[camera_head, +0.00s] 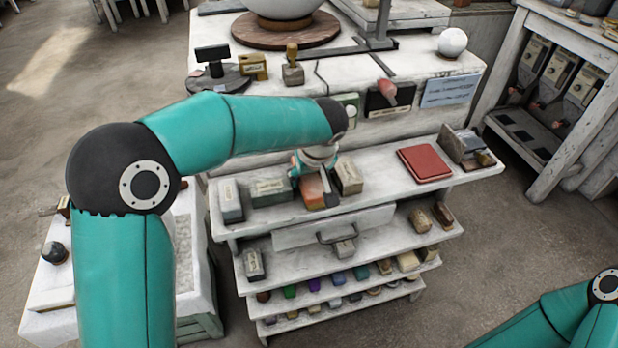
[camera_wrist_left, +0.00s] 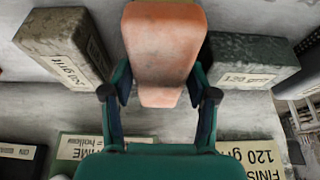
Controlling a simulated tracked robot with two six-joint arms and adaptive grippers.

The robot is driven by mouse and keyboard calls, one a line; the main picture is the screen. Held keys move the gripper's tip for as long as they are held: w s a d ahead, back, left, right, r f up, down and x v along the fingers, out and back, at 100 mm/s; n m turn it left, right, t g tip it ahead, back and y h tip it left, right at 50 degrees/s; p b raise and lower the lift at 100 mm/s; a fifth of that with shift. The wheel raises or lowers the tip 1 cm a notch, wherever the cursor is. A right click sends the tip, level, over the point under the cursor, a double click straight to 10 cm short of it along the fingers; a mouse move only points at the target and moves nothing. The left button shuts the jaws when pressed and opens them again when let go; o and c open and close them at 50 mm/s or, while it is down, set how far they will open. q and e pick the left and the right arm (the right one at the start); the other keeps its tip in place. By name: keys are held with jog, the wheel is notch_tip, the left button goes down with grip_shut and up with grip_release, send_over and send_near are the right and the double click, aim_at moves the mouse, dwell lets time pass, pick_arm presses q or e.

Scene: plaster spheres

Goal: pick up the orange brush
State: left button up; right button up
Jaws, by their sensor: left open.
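The orange brush (camera_head: 313,194), an orange block-like piece, lies on the upper shelf of the white stand, partly hidden by my left gripper in the head view. It also shows in the left wrist view (camera_wrist_left: 163,45). My left gripper (camera_head: 316,170) points down at it from above. In the left wrist view the fingers of my gripper (camera_wrist_left: 161,98) are spread, one on each side of the brush's near end. I see no clear contact. My right gripper is out of view; only its arm shows at the lower right.
A tan grit block (camera_head: 348,176) and a greenish grit block (camera_head: 270,191) sit close on either side of the brush. A grey block (camera_head: 230,201) stands farther left. A red book (camera_head: 424,163) lies to the right, with bare shelf before it.

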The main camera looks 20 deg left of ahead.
pick_arm(q)
jog(key=c, duration=0.9)
jog(key=shift+r, duration=0.15)
jog(key=shift+r, duration=0.55)
notch_tip(320, 180, up, 19)
jog(key=shift+f+p, duration=0.2)
jog(key=shift+p, duration=0.7)
